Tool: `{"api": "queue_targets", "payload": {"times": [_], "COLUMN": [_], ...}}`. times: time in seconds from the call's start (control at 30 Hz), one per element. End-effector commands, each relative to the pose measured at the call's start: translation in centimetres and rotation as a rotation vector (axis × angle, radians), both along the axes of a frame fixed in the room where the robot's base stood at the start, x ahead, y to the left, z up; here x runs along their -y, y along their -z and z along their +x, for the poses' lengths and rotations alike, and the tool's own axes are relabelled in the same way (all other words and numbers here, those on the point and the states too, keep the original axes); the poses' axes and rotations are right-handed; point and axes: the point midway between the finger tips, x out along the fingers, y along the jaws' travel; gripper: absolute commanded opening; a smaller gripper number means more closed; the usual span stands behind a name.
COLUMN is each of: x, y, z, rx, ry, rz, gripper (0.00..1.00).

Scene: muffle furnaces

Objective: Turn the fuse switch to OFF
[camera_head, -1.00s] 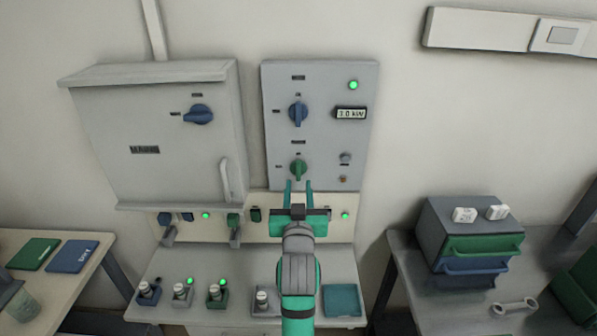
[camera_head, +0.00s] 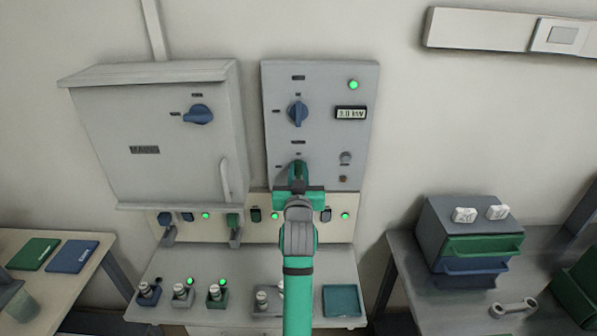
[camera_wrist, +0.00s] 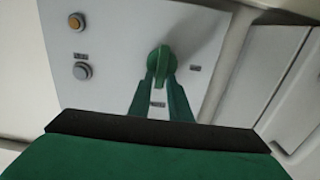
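A green rotary knob (camera_wrist: 162,60) sits low on the grey upright control panel (camera_head: 325,140); it also shows in the head view (camera_head: 297,169), partly hidden by my fingers. A blue rotary knob (camera_head: 298,113) sits above it on the same panel. The small labels are too blurred to read, so I cannot tell which knob is marked as the fuse switch. My gripper (camera_wrist: 162,88) is at the green knob, with its green fingers close together on either side of the knob's handle. It appears shut on that handle.
A grey cabinet (camera_head: 160,150) with another blue knob (camera_head: 198,114) hangs to the left. The panel has a lit green lamp (camera_head: 353,85) and a display (camera_head: 351,113). Below are a socket strip and a bench with several small devices. A drawer box (camera_head: 470,240) stands at the right.

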Motion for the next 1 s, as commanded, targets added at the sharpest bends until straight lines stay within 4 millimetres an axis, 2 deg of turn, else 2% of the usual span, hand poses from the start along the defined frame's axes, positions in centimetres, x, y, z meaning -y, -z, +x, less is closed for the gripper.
{"api": "queue_targets", "payload": {"times": [0.03,0.07,0.37,0.57,1.0], "x": [0.0,0.0,0.0,-0.19,-0.82], "y": [0.01,0.01,0.02,0.04,0.27], "z": [-0.01,-0.01,-0.02,-0.03,-0.03], "rx": [0.0,0.0,0.0,-0.001,-0.001], "ry": [0.0,0.0,0.0,0.0,0.001], "rz": [0.0,0.0,-0.015,-0.089,-0.461], "gripper": [0.04,0.0,0.0,0.0,0.0]}}
